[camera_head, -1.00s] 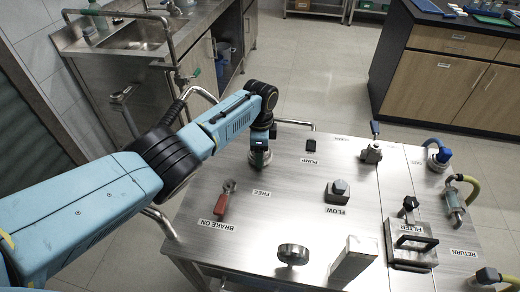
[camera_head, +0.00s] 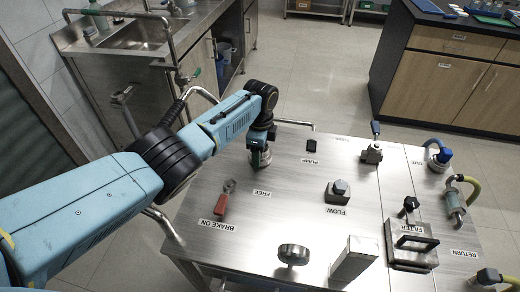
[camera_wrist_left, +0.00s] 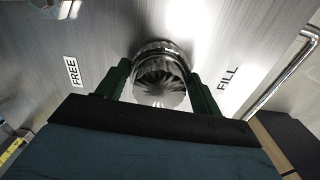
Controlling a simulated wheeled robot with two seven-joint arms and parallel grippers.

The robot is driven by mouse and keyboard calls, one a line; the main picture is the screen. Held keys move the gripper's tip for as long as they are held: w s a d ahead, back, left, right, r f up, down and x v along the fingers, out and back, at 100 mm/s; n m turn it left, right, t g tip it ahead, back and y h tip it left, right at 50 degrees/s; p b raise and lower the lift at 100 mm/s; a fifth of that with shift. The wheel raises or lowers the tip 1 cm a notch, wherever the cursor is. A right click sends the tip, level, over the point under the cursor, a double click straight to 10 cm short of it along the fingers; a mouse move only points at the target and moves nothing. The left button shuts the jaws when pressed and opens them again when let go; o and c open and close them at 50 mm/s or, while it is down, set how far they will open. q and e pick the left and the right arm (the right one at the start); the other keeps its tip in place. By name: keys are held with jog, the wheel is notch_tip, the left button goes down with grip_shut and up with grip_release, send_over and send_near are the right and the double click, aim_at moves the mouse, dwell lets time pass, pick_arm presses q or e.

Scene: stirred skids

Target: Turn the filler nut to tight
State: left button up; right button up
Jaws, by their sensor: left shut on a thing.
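The filler nut (camera_wrist_left: 158,84) is a round, shiny metal cap with a ribbed face, near the FILL label (camera_wrist_left: 228,78) in the left wrist view. My left gripper (camera_wrist_left: 160,90) has one dark green finger on each side of it and is shut on it.
The steel bench (camera_head: 285,215) carries a red-handled brake lever (camera_head: 221,203), a FLOW knob (camera_head: 338,190), a round knob (camera_head: 293,254), an upright metal block (camera_head: 353,260) and a filter box (camera_head: 410,245). A rail (camera_head: 297,123) runs along its far edge.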

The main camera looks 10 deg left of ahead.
pick_arm(q)
jog(key=o, duration=1)
jog(key=shift+d, duration=0.1)
jog(key=shift+r, duration=0.1)
jog(key=shift+r, duration=0.4)
jog(key=shift+r+p, duration=1.65)
jog(key=shift+r, duration=4.55)
